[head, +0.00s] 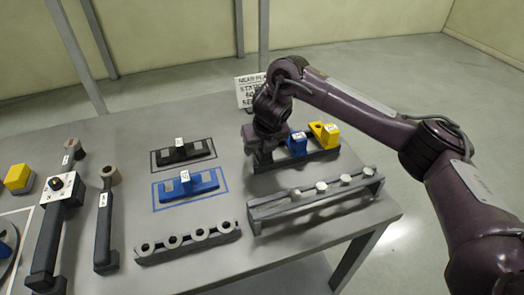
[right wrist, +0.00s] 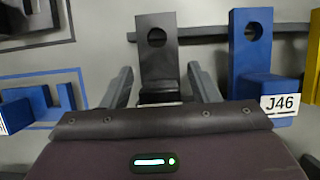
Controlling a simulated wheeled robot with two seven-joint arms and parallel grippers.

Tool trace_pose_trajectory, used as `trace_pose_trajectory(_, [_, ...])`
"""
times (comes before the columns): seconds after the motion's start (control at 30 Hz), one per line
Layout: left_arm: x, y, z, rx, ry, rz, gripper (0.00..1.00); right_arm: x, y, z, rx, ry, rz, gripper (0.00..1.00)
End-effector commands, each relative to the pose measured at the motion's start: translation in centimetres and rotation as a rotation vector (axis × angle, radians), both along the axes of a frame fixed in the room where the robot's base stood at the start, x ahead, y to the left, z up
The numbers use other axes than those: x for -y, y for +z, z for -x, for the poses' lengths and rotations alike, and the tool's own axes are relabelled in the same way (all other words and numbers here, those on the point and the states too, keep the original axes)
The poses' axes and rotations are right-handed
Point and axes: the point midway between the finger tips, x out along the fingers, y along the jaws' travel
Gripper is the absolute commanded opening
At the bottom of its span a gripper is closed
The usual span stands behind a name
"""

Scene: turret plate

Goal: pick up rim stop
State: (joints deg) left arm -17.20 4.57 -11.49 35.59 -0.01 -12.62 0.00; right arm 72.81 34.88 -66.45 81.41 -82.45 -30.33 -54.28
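Three upright stops stand on a dark rail (head: 325,155) at the back right of the table. The yellow one (head: 325,133) and the blue one (head: 297,145) show in the head view; the blue one carries a J46 label in the right wrist view (right wrist: 250,55). A black one with a round hole (right wrist: 157,55) stands left of it, mostly hidden by my arm in the head view. My right gripper (right wrist: 161,88) is open, its fingers either side of the black stop, with gaps visible. My left gripper is out of view.
A black piece (head: 182,152) and a blue piece (head: 190,186) lie in outlined areas to the left. A rack with several pegs (head: 320,196) and a holder with several rings (head: 188,242) stand in front. Dark handled tools (head: 104,230) lie further left.

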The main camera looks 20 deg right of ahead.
Motion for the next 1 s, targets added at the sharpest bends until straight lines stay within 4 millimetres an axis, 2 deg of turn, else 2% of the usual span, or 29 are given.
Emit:
trace_pose_trajectory(0.03, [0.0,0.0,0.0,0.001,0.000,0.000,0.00,0.0,0.0,0.0,0.000,0.000,0.000,0.48])
trace_pose_trajectory(0.37, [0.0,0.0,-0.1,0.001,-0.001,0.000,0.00,0.0,0.0,0.0,0.000,0.000,0.000,0.05])
trace_pose_trajectory(0.63, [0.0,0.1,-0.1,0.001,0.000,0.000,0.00,0.0,0.3,-0.1,0.003,-0.001,-0.001,0.05])
trace_pose_trajectory(0.77, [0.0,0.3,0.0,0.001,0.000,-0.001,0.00,0.0,1.2,-0.1,0.005,0.000,0.000,0.05])
trace_pose_trajectory(0.87, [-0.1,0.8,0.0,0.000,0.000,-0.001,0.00,0.0,2.6,-0.1,0.007,0.001,-0.001,0.05])
trace_pose_trajectory(1.0, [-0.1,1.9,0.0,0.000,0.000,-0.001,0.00,0.0,5.9,-0.2,0.010,0.001,0.001,0.05])
